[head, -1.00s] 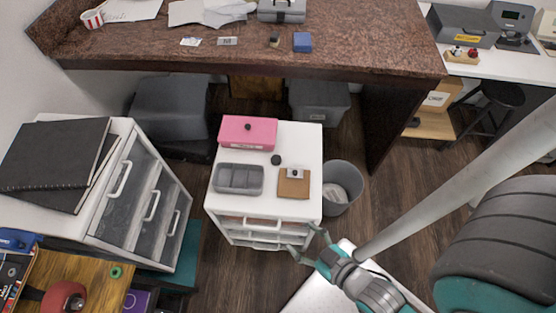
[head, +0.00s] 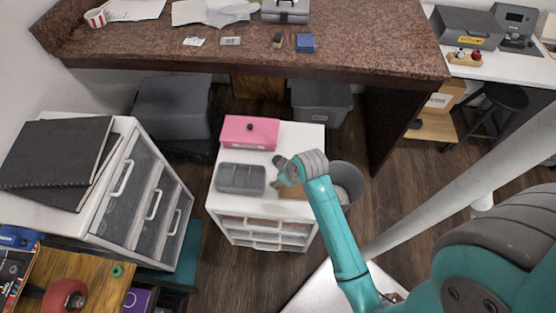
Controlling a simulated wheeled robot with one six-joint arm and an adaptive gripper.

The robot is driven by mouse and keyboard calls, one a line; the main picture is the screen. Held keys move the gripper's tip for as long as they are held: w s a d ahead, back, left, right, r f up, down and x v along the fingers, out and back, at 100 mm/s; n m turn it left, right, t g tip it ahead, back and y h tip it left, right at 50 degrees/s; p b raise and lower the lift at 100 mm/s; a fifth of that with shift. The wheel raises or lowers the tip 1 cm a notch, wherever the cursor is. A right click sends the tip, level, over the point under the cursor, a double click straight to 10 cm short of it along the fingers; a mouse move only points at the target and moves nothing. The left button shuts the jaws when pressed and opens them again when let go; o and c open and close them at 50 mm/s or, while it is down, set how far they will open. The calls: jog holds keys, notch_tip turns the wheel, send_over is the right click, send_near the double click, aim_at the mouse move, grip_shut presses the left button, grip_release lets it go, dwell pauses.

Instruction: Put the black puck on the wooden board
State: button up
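The wooden board (head: 291,193) lies on the white drawer unit's top, mostly covered by my arm; only a strip of its brown surface shows. The black puck cannot be made out; my wrist covers the area of the top behind the board. My gripper (head: 275,183) is low over the drawer unit, between the grey tray and the board. Its fingers are small and partly hidden by the wrist, so their opening and any contact are unclear.
The white drawer unit (head: 222,209) also carries a pink box (head: 236,141) with a dark knob and a grey divided tray (head: 240,188). A grey bin (head: 350,176) stands at its right. A granite counter (head: 360,50) runs behind.

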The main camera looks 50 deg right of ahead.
jog(key=w+d+r+n+g+y, duration=0.1)
jog(key=w+d+r+g, duration=0.1)
jog(key=w+d+r, duration=0.35)
send_over(278, 159)
jog(key=s+d, duration=0.1)
jog(key=s, duration=0.1)
jog(key=shift+g, duration=0.3)
jog(key=x, duration=0.4)
jog(key=shift+s+d+f, duration=0.2)
jog(key=shift+s+d, duration=0.05)
jog(key=shift+a+x, duration=0.25)
jog(key=shift+x, duration=1.1)
jog(key=shift+a+x, duration=0.2)
jog(key=shift+x, duration=1.15)
jog(key=c, duration=1.1)
jog(key=shift+r, duration=0.1)
notch_tip(278, 159, up, 9)
jog(key=shift+f, duration=0.2)
jog(key=shift+s+r, duration=0.1)
jog(key=shift+r, duration=0.55)
